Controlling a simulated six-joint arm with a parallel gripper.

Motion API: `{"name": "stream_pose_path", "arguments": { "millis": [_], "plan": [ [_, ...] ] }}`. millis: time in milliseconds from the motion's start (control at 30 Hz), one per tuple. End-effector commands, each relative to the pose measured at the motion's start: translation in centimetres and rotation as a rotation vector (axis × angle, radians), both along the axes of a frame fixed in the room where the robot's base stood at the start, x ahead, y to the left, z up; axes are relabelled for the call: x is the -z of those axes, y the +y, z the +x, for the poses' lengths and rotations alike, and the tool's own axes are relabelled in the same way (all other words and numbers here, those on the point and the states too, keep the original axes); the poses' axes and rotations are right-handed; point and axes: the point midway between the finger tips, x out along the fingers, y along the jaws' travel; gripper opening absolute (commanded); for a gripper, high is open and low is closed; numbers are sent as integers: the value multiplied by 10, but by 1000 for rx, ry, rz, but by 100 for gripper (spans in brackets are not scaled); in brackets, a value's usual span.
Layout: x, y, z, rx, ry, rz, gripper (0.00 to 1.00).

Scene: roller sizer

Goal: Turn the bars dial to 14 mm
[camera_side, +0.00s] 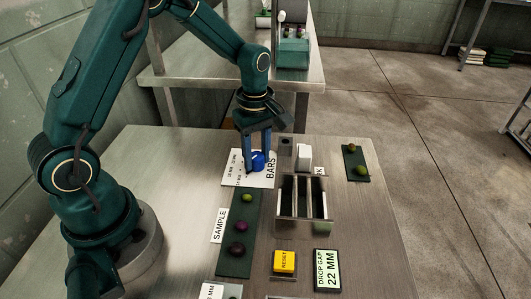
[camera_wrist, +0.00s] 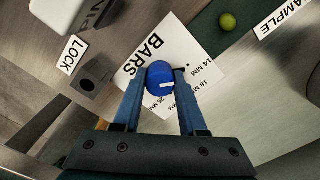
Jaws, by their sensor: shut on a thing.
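The bars dial is a round blue knob (camera_wrist: 160,78) with a white mark, on a white plate (camera_wrist: 183,45) lettered BARS with mm values around it. In the wrist view 14 MM, 18 MM and a partly covered 26 MM can be read. In the side view the blue knob (camera_side: 257,160) sits between the fingertips on the plate (camera_side: 262,181). My gripper (camera_wrist: 160,85) is shut on the knob, one finger on each side. It also shows from above the plate in the side view (camera_side: 257,162). Which value the mark points to is hard to tell. The drop gap display (camera_side: 327,270) reads 22 MM.
A yellow RESET button (camera_side: 284,261) lies toward the front. A dark green SAMPLE strip (camera_side: 239,258) holds several small fruits. A slotted metal frame (camera_side: 303,199) stands right of the dial. A white block (camera_side: 304,156) and a LOCK label (camera_wrist: 72,54) are close to the plate.

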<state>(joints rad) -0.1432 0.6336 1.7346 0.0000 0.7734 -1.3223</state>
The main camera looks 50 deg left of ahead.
Motion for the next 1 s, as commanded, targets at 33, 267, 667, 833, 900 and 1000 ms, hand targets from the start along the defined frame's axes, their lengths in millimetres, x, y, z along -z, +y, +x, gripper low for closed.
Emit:
{"name": "stream_pose_path", "arguments": {
  "millis": [33, 267, 667, 833, 900, 1000],
  "plan": [
    [-1, 0, 0, -24, -1, 0, 0],
    [-1, 0, 0, -99, -1, 0, 0],
    [-1, 0, 0, -124, -1, 0, 0],
    [-1, 0, 0, -124, -1, 0, 49],
    [-1, 0, 0, -123, -1, 0, 71],
    [-1, 0, 0, -122, -1, 0, 71]
  ]
}}
